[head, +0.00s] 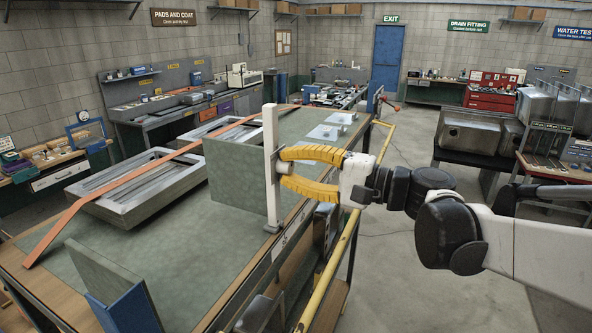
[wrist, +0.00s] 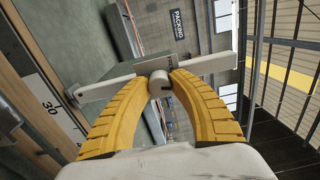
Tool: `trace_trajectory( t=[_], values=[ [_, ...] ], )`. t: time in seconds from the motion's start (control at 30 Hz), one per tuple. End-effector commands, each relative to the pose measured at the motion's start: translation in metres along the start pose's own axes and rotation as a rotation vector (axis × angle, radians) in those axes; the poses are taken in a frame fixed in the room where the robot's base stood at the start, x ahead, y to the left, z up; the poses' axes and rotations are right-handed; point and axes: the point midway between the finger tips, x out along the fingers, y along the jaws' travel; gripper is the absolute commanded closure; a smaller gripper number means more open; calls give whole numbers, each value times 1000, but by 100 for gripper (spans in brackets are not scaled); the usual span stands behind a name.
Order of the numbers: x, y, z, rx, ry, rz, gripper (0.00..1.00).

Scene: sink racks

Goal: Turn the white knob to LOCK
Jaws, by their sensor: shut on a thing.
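The white knob (wrist: 158,84) is a short round peg on a long pale bar (wrist: 100,90) in the wrist view. In the head view the bar (head: 271,150) stands upright at the workbench's right edge, against a green-grey panel (head: 236,180). My gripper (head: 282,167) has yellow ribbed fingers, one above and one below the knob. It is shut on the knob, with the fingertips (wrist: 160,86) at either side of it in the wrist view. Small lettering beside the knob is too small to read, so I cannot tell its setting.
The workbench (head: 190,255) holds metal sinks (head: 135,188) and a long orange strip (head: 150,165). A yellow rail (head: 330,265) runs along its right side, below my arm. A blue-edged panel (head: 105,280) stands at the front. The floor (head: 400,250) to the right is open.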

Motion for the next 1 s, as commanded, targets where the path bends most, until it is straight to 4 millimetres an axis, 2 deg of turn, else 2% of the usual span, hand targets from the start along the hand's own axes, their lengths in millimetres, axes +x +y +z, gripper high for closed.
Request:
trace_trajectory(
  t=[0.5,1.0],
  values=[
    [0,1,0,409,0,0,100],
    [0,0,0,541,0,0,100]
  ],
)
